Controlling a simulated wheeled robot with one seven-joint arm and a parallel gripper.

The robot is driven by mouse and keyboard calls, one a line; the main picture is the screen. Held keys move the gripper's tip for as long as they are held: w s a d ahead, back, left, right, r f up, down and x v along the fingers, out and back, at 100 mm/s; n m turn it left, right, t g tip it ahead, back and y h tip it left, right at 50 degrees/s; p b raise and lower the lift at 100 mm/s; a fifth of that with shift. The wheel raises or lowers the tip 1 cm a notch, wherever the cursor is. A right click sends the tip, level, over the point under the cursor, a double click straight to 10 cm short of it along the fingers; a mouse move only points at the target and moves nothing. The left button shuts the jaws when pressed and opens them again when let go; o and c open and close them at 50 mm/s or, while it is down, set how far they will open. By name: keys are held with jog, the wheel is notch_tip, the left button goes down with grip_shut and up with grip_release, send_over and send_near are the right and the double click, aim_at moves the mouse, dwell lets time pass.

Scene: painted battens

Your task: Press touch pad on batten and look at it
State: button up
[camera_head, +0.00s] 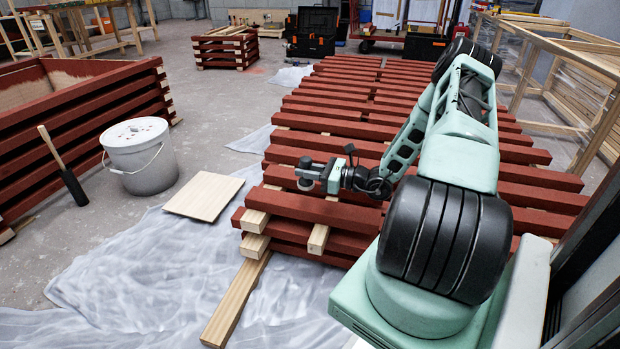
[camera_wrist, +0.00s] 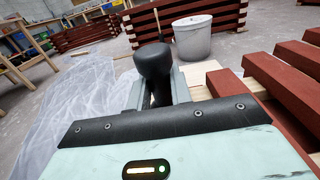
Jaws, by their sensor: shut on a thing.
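The red-painted battens (camera_head: 335,211) lie in stacked rows on pale wooden spacers in the head view. Some show at the right of the wrist view (camera_wrist: 285,85). My gripper (camera_head: 312,174) reaches out to the left over the near end of the stack. In the wrist view my gripper (camera_wrist: 158,92) is shut on a black touch pad (camera_wrist: 154,61) with a rounded end. The pad's face points away from the wrist camera and is hidden. I cannot tell whether the pad touches a batten.
A white bucket (camera_head: 139,158) and a black tool with a wooden handle (camera_head: 64,165) stand at the left. A pale board (camera_head: 204,195) lies on plastic sheeting (camera_head: 150,265). A red batten crib (camera_head: 80,120) stands at the left, a wooden frame (camera_head: 560,60) at the right.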

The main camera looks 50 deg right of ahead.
aim_at(311, 187)
jog(key=shift+s+d+f, duration=0.25)
jog(key=shift+s+d, duration=0.2)
jog(key=shift+d, duration=0.1)
notch_tip(311, 187, down, 6)
jog(key=b, duration=0.6)
jog(key=shift+r, duration=0.15)
jog(key=shift+f+b, duration=0.3)
jog(key=shift+f, duration=0.3)
dwell(0.6)
jog(key=shift+f+p, duration=0.15)
jog(key=shift+p, duration=0.25)
dwell(1.6)
notch_tip(311, 187, up, 7)
jog(key=p, duration=0.7)
jog(key=shift+p, duration=0.3)
dwell(0.5)
